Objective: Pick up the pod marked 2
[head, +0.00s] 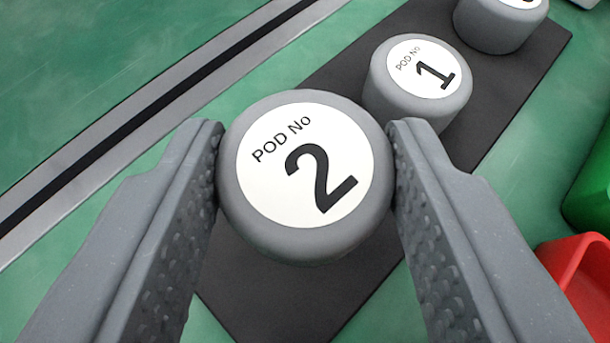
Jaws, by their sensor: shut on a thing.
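The pod marked 2 (305,170) is a grey round pod with a white label on top reading "POD No 2". It is in the middle of the head view. My gripper (306,140) has one finger on each side of it, and both fingertips touch its sides. The gripper is shut on the pod. The pod's underside is hidden, so I cannot tell whether it rests on the dark mat (310,300) or is lifted above it.
The pod marked 1 (418,80) stands on the mat just behind, to the right. Another grey pod (498,25) stands farther back, its label cut off. A red container (572,275) and a green object (592,180) are at the right. A grey-and-black strip (150,115) crosses the green surface at left.

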